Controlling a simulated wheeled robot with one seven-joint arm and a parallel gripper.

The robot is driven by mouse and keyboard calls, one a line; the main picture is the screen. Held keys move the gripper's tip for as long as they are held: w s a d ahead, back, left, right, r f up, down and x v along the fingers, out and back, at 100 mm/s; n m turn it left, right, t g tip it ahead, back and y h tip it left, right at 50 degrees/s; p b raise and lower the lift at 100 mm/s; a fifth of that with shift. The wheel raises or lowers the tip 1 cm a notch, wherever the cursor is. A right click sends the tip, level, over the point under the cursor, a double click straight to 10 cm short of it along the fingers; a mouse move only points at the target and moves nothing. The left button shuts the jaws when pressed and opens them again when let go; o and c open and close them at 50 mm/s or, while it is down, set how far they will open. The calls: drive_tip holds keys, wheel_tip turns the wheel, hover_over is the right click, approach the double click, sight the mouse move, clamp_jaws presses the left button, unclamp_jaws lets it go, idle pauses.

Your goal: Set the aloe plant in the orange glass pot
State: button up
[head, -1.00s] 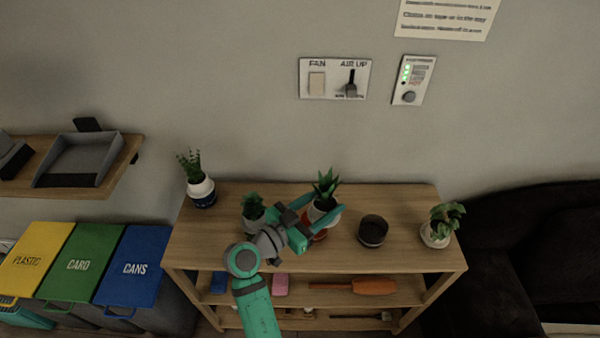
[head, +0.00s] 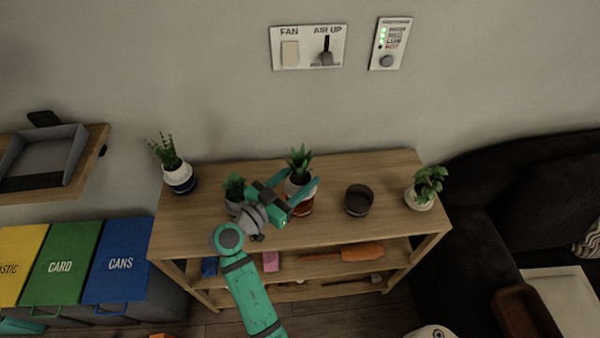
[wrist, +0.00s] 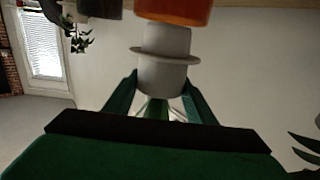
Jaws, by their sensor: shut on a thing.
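The aloe plant (head: 299,160) has spiky green leaves and sits in a white pot (head: 296,187). My gripper (head: 295,188) is shut on this white pot, with one teal finger on each side. The orange glass pot (head: 303,208) stands on the shelf top directly below, partly hidden by my gripper. In the wrist view, which is upside down, the white pot (wrist: 165,72) is upright between the fingers, its base at the rim of the orange glass pot (wrist: 175,10). I cannot tell whether the base is inside the rim or just above it.
A dark glass pot (head: 359,200) stands to the right, and a leafy plant in a white pot (head: 426,188) at the right end. A small plant (head: 234,188) is close left of my gripper. Another plant (head: 172,165) stands at the left end.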

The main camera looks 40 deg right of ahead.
sight(293, 191)
drive_tip(key=shift+f, duration=1.3)
drive_tip(key=shift+a+f, duration=0.1)
drive_tip(key=shift+f, duration=0.5)
idle(1.0)
drive_tip(key=o, duration=0.9)
drive_tip(key=shift+c, duration=0.2)
drive_tip(key=shift+a, duration=0.15)
drive_tip(key=s+a, duration=0.2)
drive_tip(key=a, duration=0.8)
drive_tip(key=shift+a+r, duration=0.2)
drive_tip(key=shift+r, duration=0.05)
